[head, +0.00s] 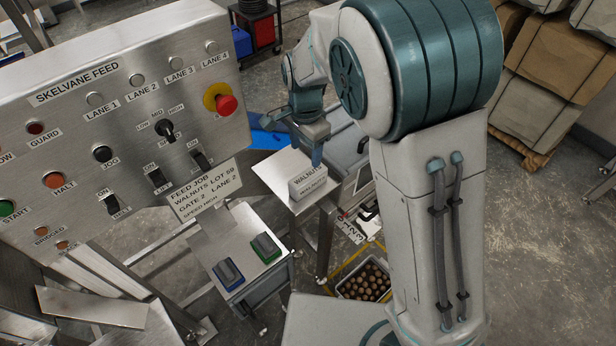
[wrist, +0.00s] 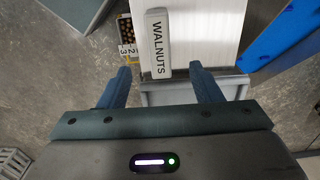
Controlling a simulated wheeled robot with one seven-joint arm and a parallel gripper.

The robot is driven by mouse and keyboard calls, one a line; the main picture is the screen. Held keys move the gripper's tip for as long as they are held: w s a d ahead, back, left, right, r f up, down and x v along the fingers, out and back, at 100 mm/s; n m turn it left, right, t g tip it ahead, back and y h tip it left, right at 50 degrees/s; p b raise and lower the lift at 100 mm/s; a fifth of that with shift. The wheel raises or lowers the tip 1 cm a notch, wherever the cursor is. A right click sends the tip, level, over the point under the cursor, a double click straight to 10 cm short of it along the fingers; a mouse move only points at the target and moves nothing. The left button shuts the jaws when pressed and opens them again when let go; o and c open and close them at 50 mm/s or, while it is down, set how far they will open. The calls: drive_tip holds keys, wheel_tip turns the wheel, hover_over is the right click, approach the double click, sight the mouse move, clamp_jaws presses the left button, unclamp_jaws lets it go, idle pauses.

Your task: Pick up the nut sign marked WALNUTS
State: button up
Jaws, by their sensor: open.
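The nut sign marked WALNUTS (head: 308,187) is a small pale block standing on a metal side table (head: 272,172). Its WALNUTS lettering also reads along the sign's top in the wrist view (wrist: 155,22). My gripper (head: 316,160) is just above and behind the sign in the head view. In the wrist view my gripper (wrist: 160,72) is open, with its two blue fingers apart and nothing held. I cannot tell the exact height gap.
A control panel (head: 110,110) with knobs, switches and a red stop button stands at left. A bin of round brown nuts (head: 338,290) sits low beside the table. A bench (head: 215,245) holds two small blocks.

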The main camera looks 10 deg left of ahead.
sight(309, 174)
wheel_tip(309, 174, down, 8)
drive_tip(key=shift+d+r+p, duration=0.1)
drive_tip(key=shift+p, duration=0.25)
drive_tip(key=f, duration=0.1)
drive_tip(key=f+p, duration=0.1)
drive_tip(key=f, duration=0.2)
drive_tip(key=shift+w+d+f, duration=0.15)
drive_tip(key=shift+w+d, duration=0.15)
drive_tip(key=shift+w, duration=0.1)
drive_tip(key=shift+f, duration=0.45)
drive_tip(key=c, duration=1.1)
